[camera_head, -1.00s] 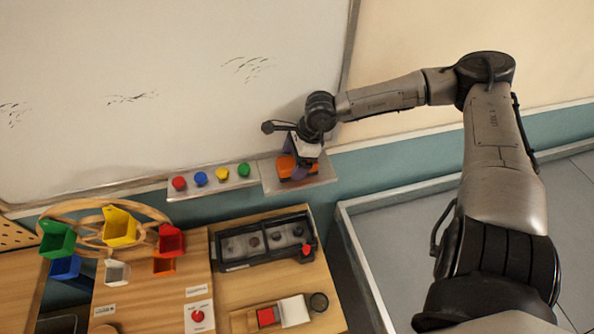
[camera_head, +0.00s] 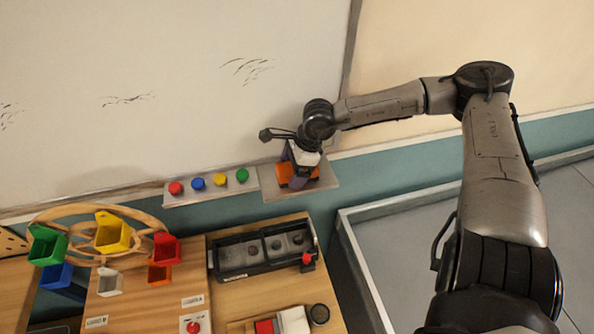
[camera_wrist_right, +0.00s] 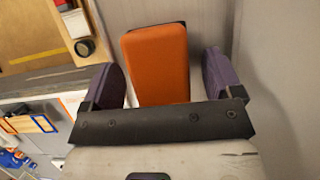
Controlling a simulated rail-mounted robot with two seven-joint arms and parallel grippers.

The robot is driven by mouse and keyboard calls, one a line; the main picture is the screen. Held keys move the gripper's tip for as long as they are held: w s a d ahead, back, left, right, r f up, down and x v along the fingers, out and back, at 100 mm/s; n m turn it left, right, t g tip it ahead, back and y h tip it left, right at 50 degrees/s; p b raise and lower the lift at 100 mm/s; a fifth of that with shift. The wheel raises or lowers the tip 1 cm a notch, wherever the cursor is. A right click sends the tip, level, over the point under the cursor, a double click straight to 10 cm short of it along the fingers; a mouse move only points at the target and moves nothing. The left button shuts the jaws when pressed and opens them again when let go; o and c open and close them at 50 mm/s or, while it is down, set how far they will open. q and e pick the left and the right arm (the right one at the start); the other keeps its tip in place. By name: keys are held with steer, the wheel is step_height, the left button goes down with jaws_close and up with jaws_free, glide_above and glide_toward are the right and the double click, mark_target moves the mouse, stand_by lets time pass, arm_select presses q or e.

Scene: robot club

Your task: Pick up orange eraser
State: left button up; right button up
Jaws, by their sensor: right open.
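The orange eraser (camera_head: 298,174) lies on a grey metal ledge below the whiteboard, partly hidden by my right gripper in the head view. In the right wrist view the orange eraser (camera_wrist_right: 157,62) fills the middle, with a dark strip along its far end. My right gripper (camera_head: 297,178) is over the eraser. In the wrist view its two purple fingers (camera_wrist_right: 164,80) stand open, one on each side of the eraser, with a gap visible at both sides. My left gripper is in neither view.
A ledge with red, blue, yellow and green round pieces (camera_head: 220,179) is just left of the eraser's ledge (camera_head: 271,190). The whiteboard (camera_head: 150,80) rises behind. Below are a black tray (camera_head: 235,261) and colored bins (camera_head: 112,233) on wooden tables.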

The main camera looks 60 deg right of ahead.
steer(key=shift+f, duration=0.2)
stand_by(0.4)
steer(key=shift+c, duration=1.3)
steer(key=c, duration=0.6)
steer(key=shift+c, duration=0.2)
